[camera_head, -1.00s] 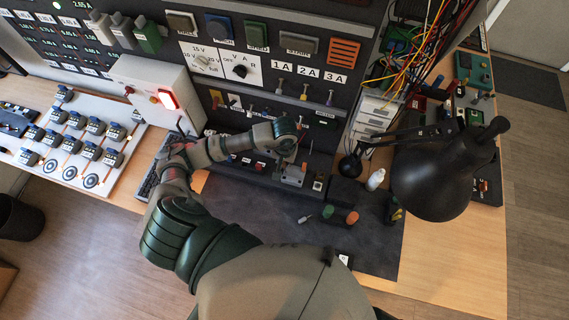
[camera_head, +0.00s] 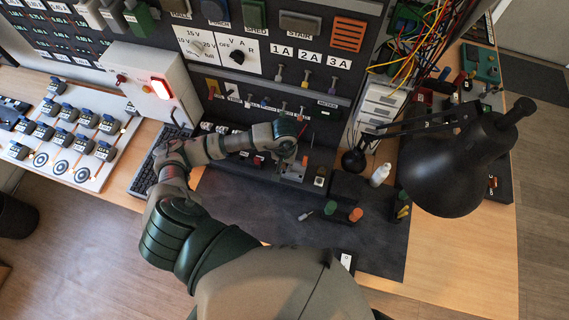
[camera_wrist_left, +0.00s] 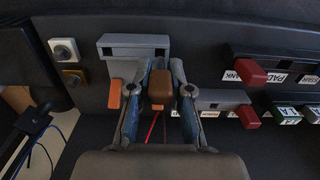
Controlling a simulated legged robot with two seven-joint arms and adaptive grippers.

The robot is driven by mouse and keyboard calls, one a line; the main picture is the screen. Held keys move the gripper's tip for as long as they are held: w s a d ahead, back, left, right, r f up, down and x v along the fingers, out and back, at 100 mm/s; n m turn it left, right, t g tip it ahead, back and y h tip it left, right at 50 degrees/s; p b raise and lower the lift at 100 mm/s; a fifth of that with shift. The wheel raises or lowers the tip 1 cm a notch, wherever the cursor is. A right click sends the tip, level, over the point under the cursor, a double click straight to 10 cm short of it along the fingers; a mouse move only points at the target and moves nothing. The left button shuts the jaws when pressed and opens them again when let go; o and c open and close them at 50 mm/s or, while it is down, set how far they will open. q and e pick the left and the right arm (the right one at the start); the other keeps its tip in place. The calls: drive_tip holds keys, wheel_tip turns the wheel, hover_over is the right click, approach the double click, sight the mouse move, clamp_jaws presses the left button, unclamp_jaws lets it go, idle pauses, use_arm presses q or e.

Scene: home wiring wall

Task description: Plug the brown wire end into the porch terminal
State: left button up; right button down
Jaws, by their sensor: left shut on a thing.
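My left gripper (camera_wrist_left: 160,95) is shut on the brown wire end (camera_wrist_left: 160,83), a brown block between its two fingers in the left wrist view. A thin red wire and a darker wire run below the block. A grey terminal block (camera_wrist_left: 134,42) with dark slots lies just beyond and behind the fingers; whether the wire end touches it I cannot tell. No porch label is readable, so I cannot tell which terminal is porch. In the head view my left gripper (camera_head: 293,169) is at the lower front of the wall panel. My right gripper is out of view.
An orange lever (camera_wrist_left: 114,94) is left of the fingers, and red levers (camera_wrist_left: 250,72) on labelled terminals are to their right. In the head view, a black lamp (camera_head: 448,168) stands at the right. The dark mat (camera_head: 250,210) has small loose items on its right part.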

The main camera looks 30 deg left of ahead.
use_arm(q)
drive_tip(key=shift+b, duration=0.35)
idle(0.7)
drive_tip(key=shift+b, duration=0.35)
idle(0.6)
drive_tip(key=shift+b, duration=0.35)
drive_tip(key=shift+f+b, duration=0.85)
drive_tip(key=shift+b, duration=0.05)
drive_tip(key=o, duration=0.9)
drive_tip(key=shift+c, duration=0.2)
